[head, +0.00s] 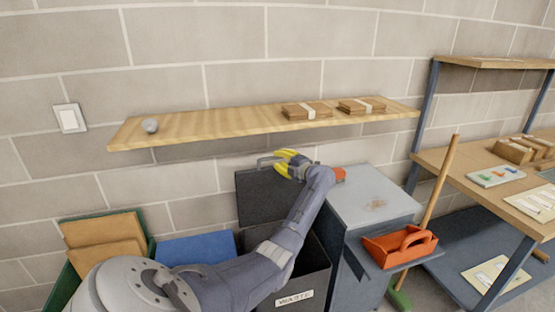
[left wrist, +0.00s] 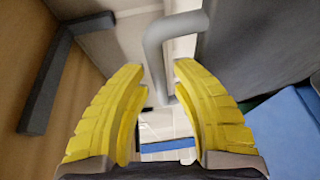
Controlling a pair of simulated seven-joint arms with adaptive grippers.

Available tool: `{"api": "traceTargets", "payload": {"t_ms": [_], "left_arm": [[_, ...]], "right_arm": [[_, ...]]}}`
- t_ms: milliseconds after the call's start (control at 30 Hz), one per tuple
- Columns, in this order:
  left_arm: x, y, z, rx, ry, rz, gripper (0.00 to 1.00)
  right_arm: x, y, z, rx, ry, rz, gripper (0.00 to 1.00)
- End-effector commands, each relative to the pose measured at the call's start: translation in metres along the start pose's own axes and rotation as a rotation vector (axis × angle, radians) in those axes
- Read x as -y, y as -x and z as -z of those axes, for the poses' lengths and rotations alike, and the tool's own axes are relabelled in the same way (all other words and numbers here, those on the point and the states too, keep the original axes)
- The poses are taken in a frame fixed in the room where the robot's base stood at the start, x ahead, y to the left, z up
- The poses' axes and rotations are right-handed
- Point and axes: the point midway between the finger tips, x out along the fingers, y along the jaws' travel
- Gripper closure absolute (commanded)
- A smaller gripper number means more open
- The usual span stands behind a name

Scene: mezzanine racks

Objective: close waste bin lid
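The waste bin (head: 303,283) is a dark grey box with a WASTE label on its front. Its lid (head: 262,203) stands raised at the back, near the wall, and the bin is open. A grey bar handle (head: 266,161) sits at the lid's top edge. My left gripper (head: 284,158), with yellow fingers, is just right of the handle. In the left wrist view my left gripper (left wrist: 160,75) is open, and the handle (left wrist: 154,50) shows in line with the gap between the fingertips; contact cannot be told. The lid (left wrist: 250,40) fills the upper right there. My right gripper is out of view.
A wooden wall shelf (head: 230,122) runs just above my left gripper, with packets and a grey ball on it. A blue box (head: 197,247) stands left.

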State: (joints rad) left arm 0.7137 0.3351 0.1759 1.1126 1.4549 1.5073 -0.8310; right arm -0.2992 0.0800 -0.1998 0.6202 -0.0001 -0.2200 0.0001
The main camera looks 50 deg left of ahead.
Motion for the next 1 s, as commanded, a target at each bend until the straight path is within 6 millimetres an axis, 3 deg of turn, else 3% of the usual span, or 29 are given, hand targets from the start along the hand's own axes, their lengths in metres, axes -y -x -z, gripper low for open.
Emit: {"api": "traceTargets", "payload": {"t_ms": [200,600,833,1000], "left_arm": [[0.000,-0.013,0.000,-0.001,0.000,0.000,0.75],[0.000,-0.015,0.000,-0.001,0.001,0.001,0.74],[0.000,-0.015,0.000,-0.001,0.000,0.001,1.00],[0.000,-0.015,0.000,-0.001,0.000,0.001,1.00]], "right_arm": [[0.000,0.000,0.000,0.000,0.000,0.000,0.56],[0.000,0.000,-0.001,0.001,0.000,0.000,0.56],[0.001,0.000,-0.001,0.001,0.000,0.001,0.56],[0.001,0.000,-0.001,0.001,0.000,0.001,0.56]]}}
